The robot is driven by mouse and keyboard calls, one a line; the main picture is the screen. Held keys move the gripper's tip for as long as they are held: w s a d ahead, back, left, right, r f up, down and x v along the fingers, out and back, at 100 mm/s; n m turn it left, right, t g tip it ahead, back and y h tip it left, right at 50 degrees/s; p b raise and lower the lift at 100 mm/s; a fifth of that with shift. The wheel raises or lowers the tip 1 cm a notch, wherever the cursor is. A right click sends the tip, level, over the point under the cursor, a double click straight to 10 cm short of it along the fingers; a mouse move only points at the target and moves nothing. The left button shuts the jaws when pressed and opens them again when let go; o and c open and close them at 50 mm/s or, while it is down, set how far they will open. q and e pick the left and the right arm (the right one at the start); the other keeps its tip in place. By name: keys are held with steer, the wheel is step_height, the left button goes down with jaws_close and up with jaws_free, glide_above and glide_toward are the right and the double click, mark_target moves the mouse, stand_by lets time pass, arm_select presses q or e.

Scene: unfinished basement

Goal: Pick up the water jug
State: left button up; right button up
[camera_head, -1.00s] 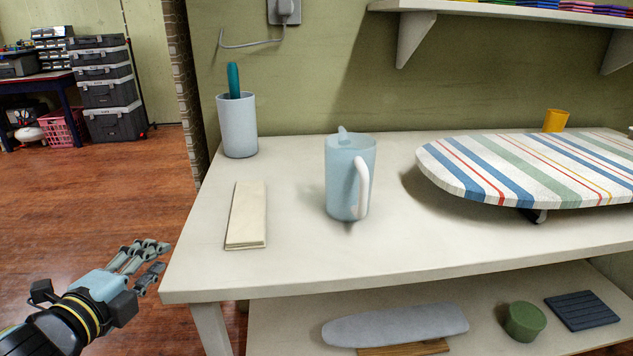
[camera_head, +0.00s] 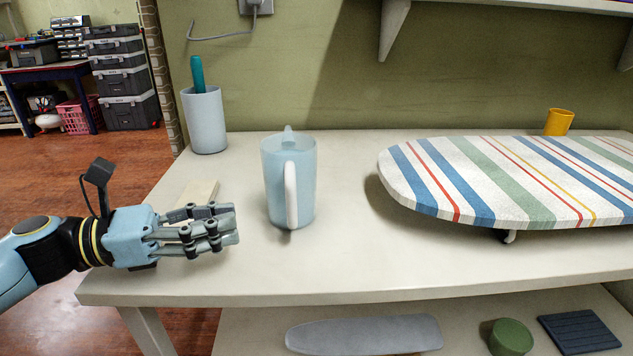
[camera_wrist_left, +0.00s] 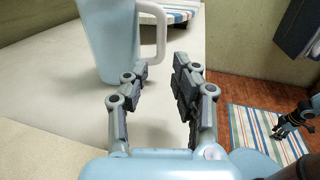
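The water jug (camera_head: 303,185) is pale blue, with a spout at the back and a white handle (camera_head: 291,195) facing me. It stands upright on the white table, left of the ironing board. My left gripper (camera_head: 232,226) is over the table just left of the jug, fingers pointing at it and apart from it. In the left wrist view the jug (camera_wrist_left: 109,40) is beyond the fingertips, its handle to the right; the left gripper (camera_wrist_left: 160,80) is open and empty. What looks like my right gripper (camera_wrist_left: 290,118) shows small at the wrist view's right edge; its finger opening is unclear.
A striped ironing board (camera_head: 510,180) takes up the table's right side. A grey-white cup (camera_head: 204,122) with a teal item stands at the back left. A cream folded item (camera_head: 197,192) lies partly behind my left gripper. A yellow cup (camera_head: 558,122) is at the back right.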

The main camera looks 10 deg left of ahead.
mark_target(293, 219)
arm_select(q)
steer(key=x, duration=0.4)
steer(key=shift+w+d, duration=0.15)
steer(key=shift+d, duration=0.25)
steer(key=p+x, duration=0.1)
steer(key=x, duration=0.4)
steer(key=shift+w, duration=0.1)
steer(key=shift+d+f, duration=0.1)
steer(key=shift+d, duration=0.05)
arm_select(e)
steer(key=shift+s+a+r, duration=0.25)
steer(key=shift+a+r, duration=0.3)
steer(key=shift+a, duration=0.1)
arm_select(q)
jaws_close()
arm_select(e)
steer(key=shift+a, duration=0.1)
steer(key=shift+a, duration=0.25)
